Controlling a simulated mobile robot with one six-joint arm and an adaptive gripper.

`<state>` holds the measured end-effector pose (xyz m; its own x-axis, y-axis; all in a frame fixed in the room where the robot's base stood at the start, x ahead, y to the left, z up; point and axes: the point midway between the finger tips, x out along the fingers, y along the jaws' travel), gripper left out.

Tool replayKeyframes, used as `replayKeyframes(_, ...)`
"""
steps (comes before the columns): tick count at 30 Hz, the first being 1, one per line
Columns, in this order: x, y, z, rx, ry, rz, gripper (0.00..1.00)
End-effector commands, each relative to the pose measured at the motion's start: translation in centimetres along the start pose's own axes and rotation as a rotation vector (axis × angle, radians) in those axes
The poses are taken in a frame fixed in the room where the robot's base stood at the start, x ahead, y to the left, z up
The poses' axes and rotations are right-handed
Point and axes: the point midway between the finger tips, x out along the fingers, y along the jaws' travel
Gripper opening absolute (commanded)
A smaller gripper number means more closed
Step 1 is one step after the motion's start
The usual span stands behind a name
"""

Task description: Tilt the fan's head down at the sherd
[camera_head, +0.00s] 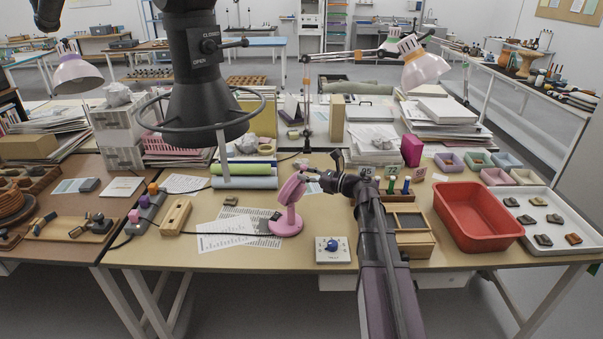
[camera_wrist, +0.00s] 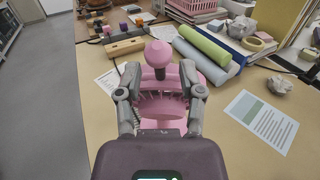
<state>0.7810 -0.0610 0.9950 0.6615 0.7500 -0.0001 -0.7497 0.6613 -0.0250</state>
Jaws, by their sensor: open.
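The pink desk fan (camera_head: 286,222) stands on its round base in the middle of the table, its head tilted. I cannot tell whether the fingers touch the head. A small grey-brown sherd (camera_head: 231,201) lies on the table left of the fan; I do not make it out in the wrist view.
A red tub (camera_head: 476,216) and a white tray of several sherds (camera_head: 590,245) stand at the right.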

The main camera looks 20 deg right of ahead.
Motion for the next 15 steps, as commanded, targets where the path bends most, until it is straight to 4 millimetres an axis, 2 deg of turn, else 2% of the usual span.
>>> replayKeyframes(6,1.6,0.0,0.0,0.0,0.0,0.0,0.5)
replayKeyframes(15,1.8,0.0,0.0,0.0,0.0,-0.001,0.5)
